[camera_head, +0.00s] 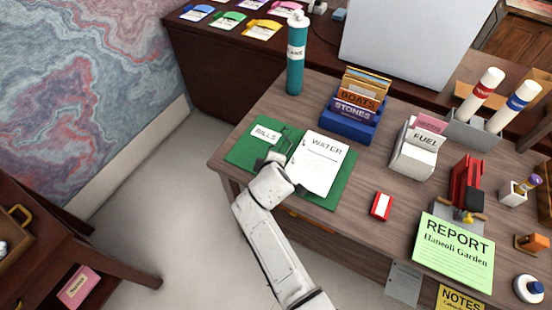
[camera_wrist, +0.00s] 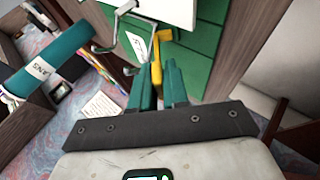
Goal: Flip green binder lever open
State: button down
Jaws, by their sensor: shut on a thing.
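The green binder (camera_head: 345,172) lies spread open on the desk, with a BILLS label (camera_head: 265,133) on its left part and a white WATER sheet (camera_head: 318,165) on its right. Thin metal rings (camera_wrist: 118,22) rise from the binder near its middle. My gripper (camera_head: 274,160) reaches in over the binder's front edge, left of the WATER sheet. In the wrist view, my gripper's teal fingers (camera_wrist: 158,90) are shut on a yellow lever (camera_wrist: 156,62) beside the rings. The lever is hidden in the head view. Whether the rings are parted is not clear.
A blue box of files (camera_head: 350,122) and a white FUEL holder (camera_head: 412,160) stand behind and right. A red-and-white block (camera_head: 381,206) lies to the right. The wooden desk (camera_head: 365,165) is clear around that block.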

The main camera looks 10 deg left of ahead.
jog(key=shift+w+r+g+p, duration=0.15)
jog(key=shift+w+g+p, duration=0.05)
jog(key=shift+g+p, duration=0.2)
jog(key=c, duration=1.5)
grip_release()
jog(key=v, duration=1)
jog(key=shift+s+d+r+p, duration=0.2)
jog(key=shift+s+r+p, duration=0.05)
jog(key=shift+p, duration=0.15)
